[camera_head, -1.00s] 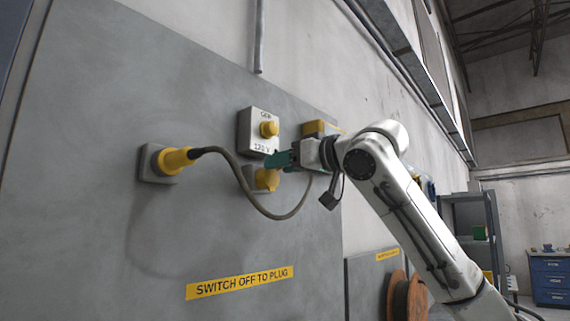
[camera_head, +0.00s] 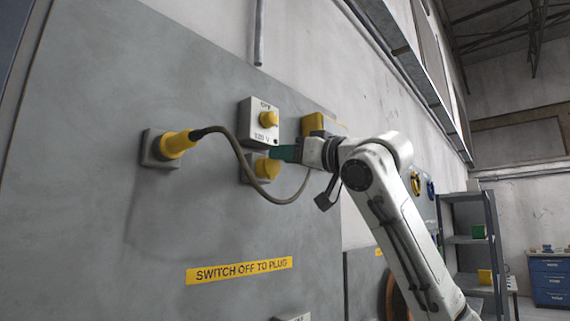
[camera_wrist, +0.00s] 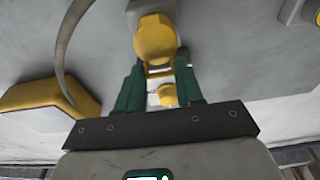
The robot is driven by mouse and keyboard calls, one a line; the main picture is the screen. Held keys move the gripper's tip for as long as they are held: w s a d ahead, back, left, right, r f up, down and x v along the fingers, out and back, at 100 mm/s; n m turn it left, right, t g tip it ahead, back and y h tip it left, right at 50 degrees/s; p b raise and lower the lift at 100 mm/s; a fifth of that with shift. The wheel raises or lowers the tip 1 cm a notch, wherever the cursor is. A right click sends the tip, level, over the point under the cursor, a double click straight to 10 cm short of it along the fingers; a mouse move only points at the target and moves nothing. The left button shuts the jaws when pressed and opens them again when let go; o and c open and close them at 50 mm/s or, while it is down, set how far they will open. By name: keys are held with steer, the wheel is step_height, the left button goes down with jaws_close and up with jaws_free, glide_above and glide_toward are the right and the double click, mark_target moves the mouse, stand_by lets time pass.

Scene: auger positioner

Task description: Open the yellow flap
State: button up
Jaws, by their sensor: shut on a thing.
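My gripper (camera_head: 282,154) has green fingers and reaches in from the right at the flap's upper edge. In the wrist view the flap (camera_wrist: 156,38) is a rounded yellow piece. Its narrow edge reaches between the green fingertips (camera_wrist: 159,72), which are shut on it. The exact contact is partly hidden.
A yellow plug (camera_head: 176,144) sits in a socket to the left. Its dark cable (camera_head: 241,158) loops in front of the flap and passes close to my gripper.

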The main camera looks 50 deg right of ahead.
steer(key=shift+s+d+f+t+b, duration=0.1)
steer(key=shift+s+f+t+b, duration=0.2)
steer(key=shift+f+t+b, duration=0.6)
steer(key=shift+s+a+f+t+b, duration=0.1)
steer(key=shift+s+f+t+b, duration=0.3)
steer(key=shift+t+b, duration=1)
steer(key=shift+s+d+f+t+b, duration=0.15)
steer(key=shift+f+t+b, duration=0.6)
steer(key=shift+t, duration=0.75)
steer(key=shift+s, duration=0.1)
steer(key=shift+r, duration=0.1)
steer(key=o, duration=1)
steer(key=b+v, duration=0.2)
steer(key=v, duration=0.9)
